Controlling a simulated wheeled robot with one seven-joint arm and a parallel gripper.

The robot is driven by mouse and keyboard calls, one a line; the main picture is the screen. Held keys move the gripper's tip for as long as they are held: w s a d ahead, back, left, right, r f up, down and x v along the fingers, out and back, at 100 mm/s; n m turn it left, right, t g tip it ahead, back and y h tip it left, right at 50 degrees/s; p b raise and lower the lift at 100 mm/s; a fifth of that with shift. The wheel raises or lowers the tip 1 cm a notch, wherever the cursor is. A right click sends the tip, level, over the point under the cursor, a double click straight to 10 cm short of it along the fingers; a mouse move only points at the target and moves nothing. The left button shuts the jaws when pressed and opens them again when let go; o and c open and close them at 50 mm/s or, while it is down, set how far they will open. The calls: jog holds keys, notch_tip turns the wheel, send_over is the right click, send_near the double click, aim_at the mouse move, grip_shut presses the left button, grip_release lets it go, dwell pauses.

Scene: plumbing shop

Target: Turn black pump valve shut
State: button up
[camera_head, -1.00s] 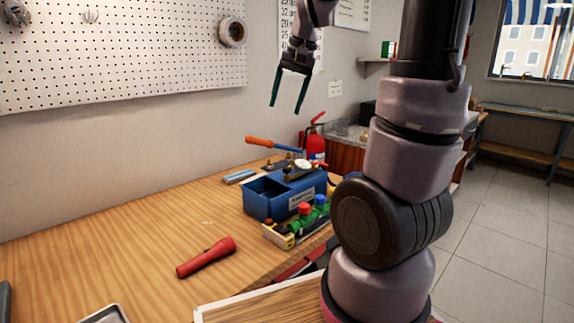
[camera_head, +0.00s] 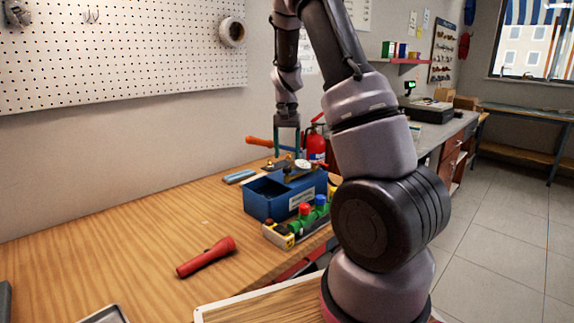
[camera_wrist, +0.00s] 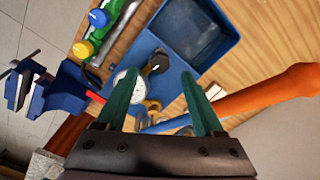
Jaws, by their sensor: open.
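The blue pump box (camera_head: 262,206) stands on the wooden bench, with an open tank and brass fittings on its far side. In the wrist view its blue body (camera_wrist: 177,76) lies below my gripper. The small black valve knob (camera_wrist: 157,63) sits on a brass fitting, between and just beyond my fingertips in the picture. It is too small to make out in the head view. A white gauge (camera_head: 303,164) is beside the fittings; my left finger partly covers it in the wrist view. My gripper (camera_head: 287,153) is open, pointing down above the fittings, and holds nothing.
The pump's orange-ended handle (camera_wrist: 275,90) runs close beside my right finger. A fire extinguisher (camera_head: 315,146) stands behind. Coloured valves (camera_head: 305,209) lie in front of the pump, and a red torch (camera_head: 207,257) at front left. A blue vise (camera_wrist: 55,90) shows at left.

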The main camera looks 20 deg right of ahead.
aim_at(287, 167)
jog(key=shift+f, duration=2.4)
grip_shut()
